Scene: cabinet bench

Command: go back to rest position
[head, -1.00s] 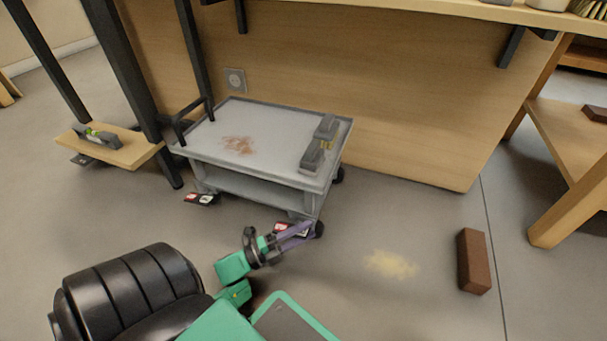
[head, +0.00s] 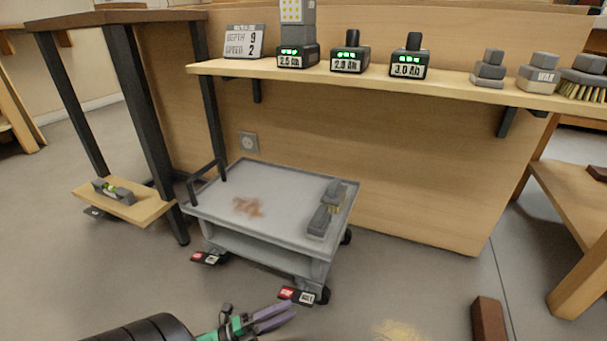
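My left gripper (head: 279,314) shows at the bottom edge of the head view, left of centre, with purple fingers pointing right. Its two fingers look a little apart, with nothing seen between them. It is in front of the grey cart (head: 290,177), low in the picture. Part of my dark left arm shows beside it at the bottom edge. My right gripper is not in view.
A brush (head: 319,222) and a brown stain (head: 248,207) are on the cart. Battery chargers (head: 351,59) stand on the shelf (head: 440,84) behind. A brown brick (head: 488,320) and yellowish dust (head: 397,331) lie on the floor at right. A spirit level (head: 113,191) rests at left.

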